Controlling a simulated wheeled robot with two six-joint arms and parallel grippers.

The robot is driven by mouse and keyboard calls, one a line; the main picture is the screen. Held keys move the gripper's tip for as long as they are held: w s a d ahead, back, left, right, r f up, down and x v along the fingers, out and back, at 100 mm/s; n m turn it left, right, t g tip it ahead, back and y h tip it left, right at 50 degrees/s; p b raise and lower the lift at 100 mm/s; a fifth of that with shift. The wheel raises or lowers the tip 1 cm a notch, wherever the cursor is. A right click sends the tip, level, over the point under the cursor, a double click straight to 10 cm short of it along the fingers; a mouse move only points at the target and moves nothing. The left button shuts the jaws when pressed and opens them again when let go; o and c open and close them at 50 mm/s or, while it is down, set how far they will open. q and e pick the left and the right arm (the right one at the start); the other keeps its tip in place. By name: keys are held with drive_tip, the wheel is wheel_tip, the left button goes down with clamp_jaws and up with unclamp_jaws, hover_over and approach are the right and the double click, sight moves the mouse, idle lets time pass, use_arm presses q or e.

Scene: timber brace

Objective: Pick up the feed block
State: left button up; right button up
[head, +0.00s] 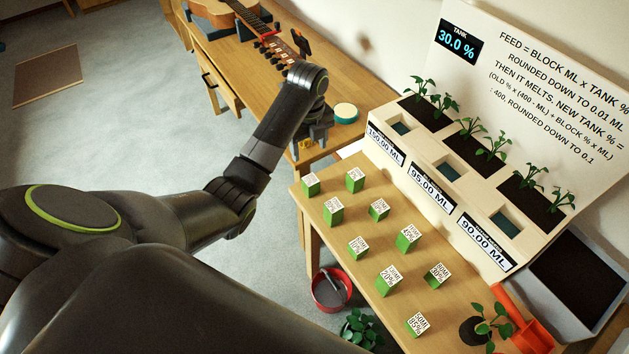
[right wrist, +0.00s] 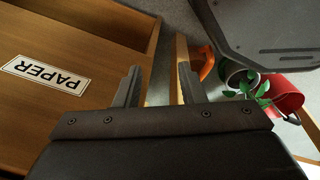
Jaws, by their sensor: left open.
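Several green feed blocks with white printed labels, among them one at the front (head: 415,330) and one at the left (head: 333,215), stand apart on the wooden table (head: 345,275) in the head view. The labels are small and mostly hard to read. My left gripper (head: 311,147) is open and points down beyond the table's far left corner, away from the blocks. No block shows between its fingers. My right gripper (right wrist: 158,85) is open and empty in the right wrist view, and no feed block shows there.
A planter (head: 470,180) with three wells and amount labels stands along the table's right side. Its tank display (head: 457,45) reads 30.0 %. A guitar (head: 285,50) lies on the bench behind. A red bucket (head: 331,290) stands on the floor. A wooden box (right wrist: 75,55) is labelled PAPER.

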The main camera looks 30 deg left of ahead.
use_arm(q)
drive_tip(key=p, duration=0.1)
hover_over(311, 191)
wheel_tip(311, 191, down, 10)
drive_tip(key=shift+a+f, duration=0.1)
drive_tip(key=shift+a, duration=0.05)
drive_tip(key=shift+f, duration=2.9)
use_arm(e)
drive_tip(key=shift+d+r, duration=0.15)
drive_tip(key=shift+r, duration=0.05)
use_arm(q)
drive_tip(key=c, duration=1.1)
wheel_tip(311, 191, up, 10)
